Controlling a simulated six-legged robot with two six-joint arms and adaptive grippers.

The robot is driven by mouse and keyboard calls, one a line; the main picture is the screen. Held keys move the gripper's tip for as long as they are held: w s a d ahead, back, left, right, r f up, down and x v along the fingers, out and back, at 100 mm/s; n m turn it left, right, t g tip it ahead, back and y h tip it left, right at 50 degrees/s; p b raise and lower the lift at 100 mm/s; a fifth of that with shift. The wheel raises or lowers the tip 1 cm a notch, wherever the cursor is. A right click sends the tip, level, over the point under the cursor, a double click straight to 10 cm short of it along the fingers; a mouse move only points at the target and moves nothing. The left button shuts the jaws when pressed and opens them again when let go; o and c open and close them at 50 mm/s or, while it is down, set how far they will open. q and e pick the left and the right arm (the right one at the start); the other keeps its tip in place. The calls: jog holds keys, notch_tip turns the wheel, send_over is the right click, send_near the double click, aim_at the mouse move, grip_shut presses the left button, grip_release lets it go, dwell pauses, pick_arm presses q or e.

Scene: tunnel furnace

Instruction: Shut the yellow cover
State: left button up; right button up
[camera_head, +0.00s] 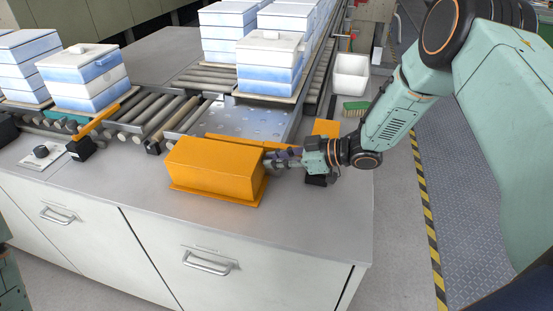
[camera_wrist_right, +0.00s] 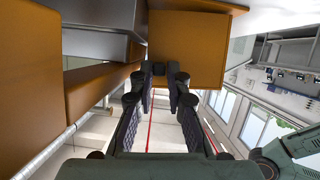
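The yellow cover (camera_head: 215,168) is an orange-yellow box-like hood on the grey bench top beside the rollers. A thin orange strip (camera_head: 240,141) runs along its far side. My right gripper (camera_head: 275,160) is at the cover's right end, low over the bench. In the right wrist view its fingers (camera_wrist_right: 165,69) converge and look shut, with an orange panel (camera_wrist_right: 190,35) just beyond the tips. A large orange surface (camera_wrist_right: 95,95) fills the left there. I cannot tell whether the tips touch the cover. My left gripper is out of view.
A roller conveyor (camera_head: 155,110) carries stacked blue-and-white boxes (camera_head: 270,62) behind the cover. An orange lever (camera_head: 98,122) stands to the left. A white bin (camera_head: 351,73) and green brush (camera_head: 356,107) are beyond the bench.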

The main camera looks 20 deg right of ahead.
jog(key=o, duration=0.4)
jog(key=shift+c, duration=0.2)
jog(key=v, duration=1.2)
dwell(0.4)
